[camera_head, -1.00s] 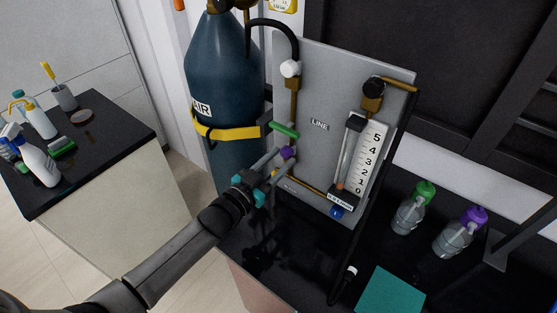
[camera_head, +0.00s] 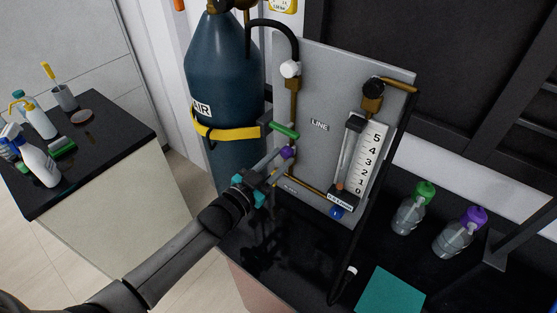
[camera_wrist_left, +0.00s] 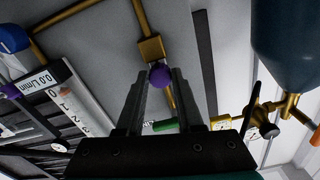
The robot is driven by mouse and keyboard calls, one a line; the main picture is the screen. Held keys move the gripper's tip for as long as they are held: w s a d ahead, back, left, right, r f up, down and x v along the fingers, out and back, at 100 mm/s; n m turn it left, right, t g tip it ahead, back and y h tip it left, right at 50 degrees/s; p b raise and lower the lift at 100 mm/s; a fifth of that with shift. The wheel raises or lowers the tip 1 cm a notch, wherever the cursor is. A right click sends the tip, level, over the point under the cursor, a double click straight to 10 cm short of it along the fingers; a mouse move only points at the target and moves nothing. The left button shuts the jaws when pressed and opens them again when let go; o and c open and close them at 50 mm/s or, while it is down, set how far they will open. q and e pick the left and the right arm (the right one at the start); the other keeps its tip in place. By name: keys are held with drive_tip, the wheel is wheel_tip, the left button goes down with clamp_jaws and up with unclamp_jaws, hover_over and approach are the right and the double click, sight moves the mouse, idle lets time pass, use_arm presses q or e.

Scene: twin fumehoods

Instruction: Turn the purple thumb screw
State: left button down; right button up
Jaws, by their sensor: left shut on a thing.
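The purple thumb screw (camera_head: 287,153) sits on the brass fitting at the left of the grey panel, just below the green handle (camera_head: 284,130). My left gripper (camera_head: 284,161) reaches it from the lower left and is shut on it. In the left wrist view, the purple thumb screw (camera_wrist_left: 160,75) shows as a round knob between the two fingertips, in front of a brass block (camera_wrist_left: 151,49). The fingers partly hide its sides. My right gripper is not in view.
The grey panel (camera_head: 320,90) carries a flow meter (camera_head: 364,155), a white knob (camera_head: 290,69) and a blue knob (camera_head: 337,212). A dark AIR cylinder (camera_head: 222,75) stands left of it. Bottles with green (camera_head: 424,190) and purple (camera_head: 473,217) tops stand at right.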

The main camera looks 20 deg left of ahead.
use_arm(q)
drive_tip(key=m, duration=0.4)
drive_tip(key=shift+a, duration=0.1)
drive_tip(key=m, duration=0.3)
drive_tip(key=shift+m, duration=0.4)
drive_tip(key=m, duration=0.3)
drive_tip(key=shift+r+m+b, duration=0.1)
drive_tip(key=shift+m+b, duration=0.2)
drive_tip(key=shift+b, duration=0.05)
drive_tip(key=shift+m+b, duration=0.4)
drive_tip(key=shift+m, duration=1.5)
drive_tip(key=shift+r, duration=0.1)
drive_tip(key=c, duration=0.5)
unclamp_jaws()
drive_tip(key=shift+c, duration=0.2)
drive_tip(key=shift+a, duration=0.1)
drive_tip(key=b+v, duration=0.1)
drive_tip(key=v, duration=1.4)
drive_tip(key=shift+b, duration=0.35)
